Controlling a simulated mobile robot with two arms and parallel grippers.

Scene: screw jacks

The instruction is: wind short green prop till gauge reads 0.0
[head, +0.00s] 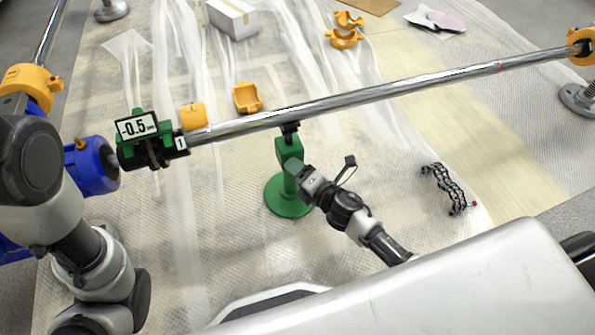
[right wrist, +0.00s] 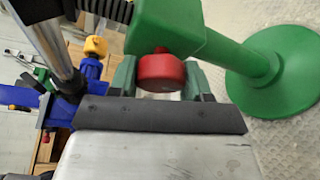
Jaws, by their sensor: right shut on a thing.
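The short green prop (head: 286,149) stands upright on its round green base (head: 291,206), under the long steel pipe (head: 350,97). Its black top touches or nearly touches the pipe. In the right wrist view the prop's green body (right wrist: 185,30) carries a red knob (right wrist: 160,70), and a black ribbed screw (right wrist: 112,10) shows at the top. My right gripper (head: 303,172) is shut on the red knob, which it hides in the head view. The gauge (head: 138,127), in a green clamp on the pipe's left part, reads -0.5. My left gripper is not visible.
A blue prop with a yellow knob (head: 92,165) stands at the left, beside my left arm. Yellow saddles (head: 247,98), a white box (head: 233,18) and a black chain-like piece (head: 446,188) lie on the sheeted floor. A yellow collar (head: 581,42) holds the pipe's right end.

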